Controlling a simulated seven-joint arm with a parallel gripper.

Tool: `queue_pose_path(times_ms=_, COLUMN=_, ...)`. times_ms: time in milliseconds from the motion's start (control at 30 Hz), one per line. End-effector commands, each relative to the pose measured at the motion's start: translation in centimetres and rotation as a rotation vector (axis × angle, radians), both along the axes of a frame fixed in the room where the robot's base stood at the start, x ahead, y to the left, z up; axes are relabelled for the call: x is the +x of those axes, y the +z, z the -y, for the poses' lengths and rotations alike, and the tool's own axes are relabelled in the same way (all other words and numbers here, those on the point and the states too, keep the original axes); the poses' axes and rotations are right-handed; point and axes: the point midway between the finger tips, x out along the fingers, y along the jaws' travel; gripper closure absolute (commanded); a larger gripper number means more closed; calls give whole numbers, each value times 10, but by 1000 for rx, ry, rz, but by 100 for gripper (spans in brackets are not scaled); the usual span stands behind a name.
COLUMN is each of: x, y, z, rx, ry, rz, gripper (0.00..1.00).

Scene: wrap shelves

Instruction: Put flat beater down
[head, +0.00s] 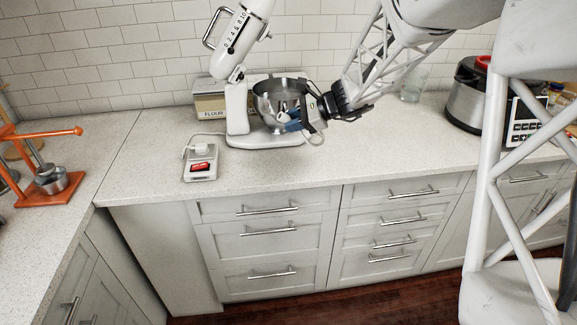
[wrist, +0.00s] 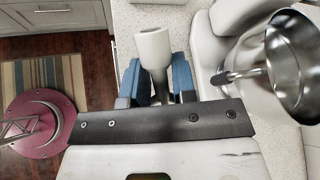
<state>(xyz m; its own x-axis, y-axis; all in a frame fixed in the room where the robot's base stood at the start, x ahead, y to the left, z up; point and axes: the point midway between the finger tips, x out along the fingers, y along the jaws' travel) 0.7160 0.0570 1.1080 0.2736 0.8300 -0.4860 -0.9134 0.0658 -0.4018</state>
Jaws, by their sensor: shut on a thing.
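My gripper (head: 292,125) is in front of the stand mixer's steel bowl, its blue fingers shut on the flat beater. In the wrist view the gripper (wrist: 158,82) has a finger on each side of the beater (wrist: 153,45), which shows as a pale, blunt end on a darker neck. In the head view the beater (head: 283,117) is a small pale shape against the bowl, mostly hidden. The white mixer (head: 237,105) has its head tilted up. Its bowl (head: 266,97) stands on the base and also shows at right in the wrist view (wrist: 290,60).
A flour box (head: 208,104) stands behind the mixer. A corded box with a red switch (head: 200,167) sits at its front left. An orange press (head: 45,190) stands far left, a steel cooker (head: 467,100) and a glass (head: 412,85) right. Counter left of the switch box is clear.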

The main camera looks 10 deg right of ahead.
Motion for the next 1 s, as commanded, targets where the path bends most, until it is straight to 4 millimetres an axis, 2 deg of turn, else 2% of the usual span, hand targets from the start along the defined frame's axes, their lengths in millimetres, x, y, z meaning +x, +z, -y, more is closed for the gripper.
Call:
queue_pose_path(times_ms=33, x=-18, y=-6, z=-2, rx=2, ry=11, rz=-1, gripper=100)
queue_pose_path(times_ms=200, x=-68, y=-27, z=-9, rx=10, ry=48, rz=0, gripper=100)
queue_pose_path(times_ms=400, x=-105, y=-41, z=-15, rx=15, ry=75, rz=5, gripper=100)
queue_pose_path(times_ms=600, x=-118, y=-46, z=-16, rx=18, ry=83, rz=7, gripper=100)
queue_pose_path(times_ms=1000, x=-116, y=-46, z=-16, rx=18, ry=83, rz=5, gripper=100)
